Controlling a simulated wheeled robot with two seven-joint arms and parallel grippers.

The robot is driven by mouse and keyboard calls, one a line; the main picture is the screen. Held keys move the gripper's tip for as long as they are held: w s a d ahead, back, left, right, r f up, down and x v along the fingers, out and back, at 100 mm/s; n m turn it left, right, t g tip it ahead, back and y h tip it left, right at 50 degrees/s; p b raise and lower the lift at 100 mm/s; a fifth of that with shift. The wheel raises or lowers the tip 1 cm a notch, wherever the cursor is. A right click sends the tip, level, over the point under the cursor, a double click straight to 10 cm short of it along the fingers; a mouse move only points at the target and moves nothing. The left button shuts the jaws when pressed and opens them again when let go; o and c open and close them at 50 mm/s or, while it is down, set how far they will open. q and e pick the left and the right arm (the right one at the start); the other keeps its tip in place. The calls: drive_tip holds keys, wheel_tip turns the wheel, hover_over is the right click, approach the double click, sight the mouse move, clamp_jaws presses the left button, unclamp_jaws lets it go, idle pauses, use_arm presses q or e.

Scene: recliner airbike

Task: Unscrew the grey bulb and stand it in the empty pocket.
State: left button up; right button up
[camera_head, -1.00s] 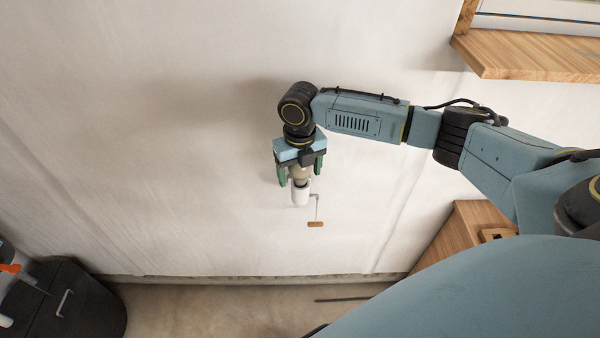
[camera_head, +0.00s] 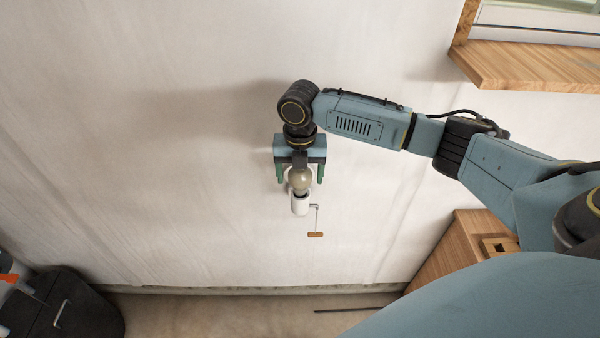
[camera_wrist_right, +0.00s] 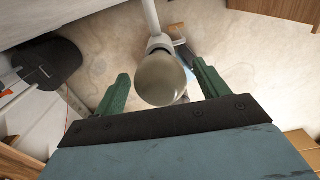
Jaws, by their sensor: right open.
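The grey bulb (camera_head: 300,180) sits in a white wall socket (camera_head: 300,205), with a small pull cord and wooden tag (camera_head: 315,234) hanging beside it. My right gripper (camera_head: 300,178) is at the bulb, its green fingers on either side and spread apart. In the right wrist view the bulb (camera_wrist_right: 160,79) lies between the open fingers, with a gap on each side. A pocket-like square opening (camera_head: 499,245) shows in the wooden box or cabinet at the lower right; I cannot tell if it is the empty pocket. My left gripper is not in view.
A wooden shelf or sill (camera_head: 525,66) juts out at the upper right. A black bin-like container (camera_head: 70,312) stands at the lower left. The pale wall (camera_head: 180,150) around the bulb is otherwise clear.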

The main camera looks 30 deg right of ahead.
drive_tip(key=m, duration=1.8)
drive_tip(key=shift+f, duration=1.75)
